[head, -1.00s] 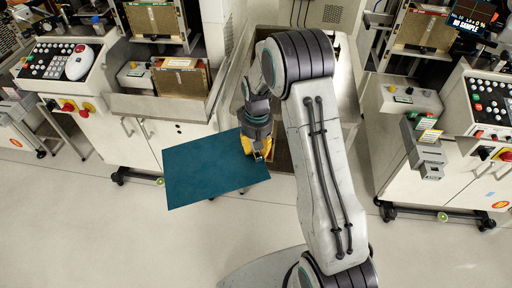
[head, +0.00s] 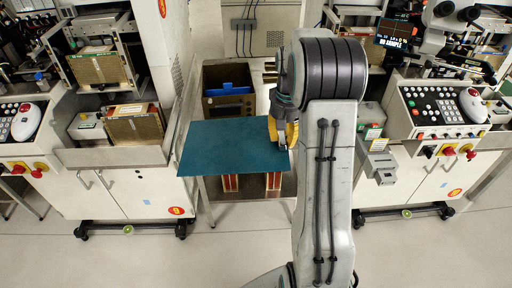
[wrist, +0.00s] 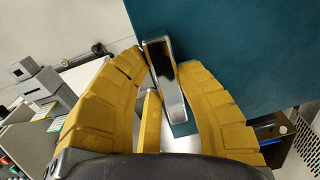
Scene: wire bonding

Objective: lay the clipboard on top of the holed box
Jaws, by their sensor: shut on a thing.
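The clipboard (head: 228,148) is a flat dark teal board. In the wrist view the board (wrist: 230,45) fills the upper right, and its metal clip (wrist: 163,75) lies between the yellow fingers. My gripper (head: 284,137) is shut on the clip end, at the board's right side in the head view. The board is held about level in front of and over the near part of a metal table. A brown open-topped box (head: 229,106) with a blue thing inside stands behind the board and seems to be the holed box. Its lower front is partly hidden by the board.
The metal table (head: 205,196) has a lower shelf with red-and-white items (head: 229,183). White machine cabinets stand close on the left (head: 130,190) and right (head: 415,178). A grey cabinet (head: 262,28) stands behind. The floor in front is clear.

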